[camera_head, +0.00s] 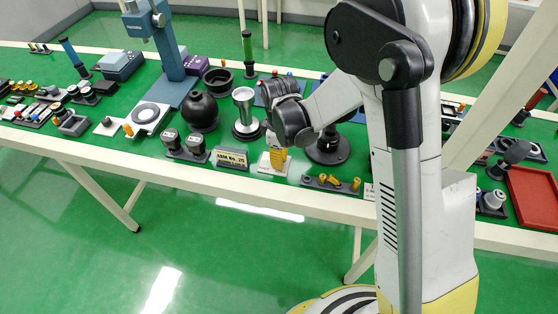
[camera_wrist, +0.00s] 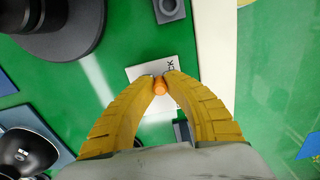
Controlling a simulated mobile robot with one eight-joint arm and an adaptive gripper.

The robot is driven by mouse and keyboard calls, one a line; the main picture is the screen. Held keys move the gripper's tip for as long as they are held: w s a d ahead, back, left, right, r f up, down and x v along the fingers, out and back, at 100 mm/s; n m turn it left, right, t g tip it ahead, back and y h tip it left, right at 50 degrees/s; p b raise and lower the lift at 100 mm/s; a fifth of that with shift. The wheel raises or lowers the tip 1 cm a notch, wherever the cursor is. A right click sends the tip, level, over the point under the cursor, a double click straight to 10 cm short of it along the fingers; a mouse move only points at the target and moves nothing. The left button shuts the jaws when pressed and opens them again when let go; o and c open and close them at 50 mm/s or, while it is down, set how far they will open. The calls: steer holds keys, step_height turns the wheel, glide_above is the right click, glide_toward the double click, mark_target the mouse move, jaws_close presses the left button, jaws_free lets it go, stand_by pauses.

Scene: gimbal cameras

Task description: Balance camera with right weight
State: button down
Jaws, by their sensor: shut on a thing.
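My gripper (camera_head: 277,158) is low over the front edge of the table, above a small white plate (camera_head: 266,168). In the wrist view its yellow fingers (camera_wrist: 160,80) are closed at the tips on a small orange peg-like piece (camera_wrist: 160,88). The white plate (camera_wrist: 137,73) lies under the tips, with partly covered dark lettering. I cannot tell whether the orange piece touches the plate. A dark round base (camera_head: 327,150) stands just right of the gripper, partly behind my arm. I cannot make out which item is the camera to balance or which is the right weight.
A sign (camera_head: 231,159) and two grey units (camera_head: 183,146) stand left of the gripper. A dark rail with yellow pegs (camera_head: 331,183) lies right of it. A silver stand (camera_head: 246,113) and black sphere (camera_head: 200,111) are behind. A red tray (camera_head: 535,197) is far right.

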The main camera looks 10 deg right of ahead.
stand_by(0.3)
steer(key=c, duration=1.7)
jaws_free()
steer(key=shift+o, duration=0.2)
step_height(320, 180, up, 12)
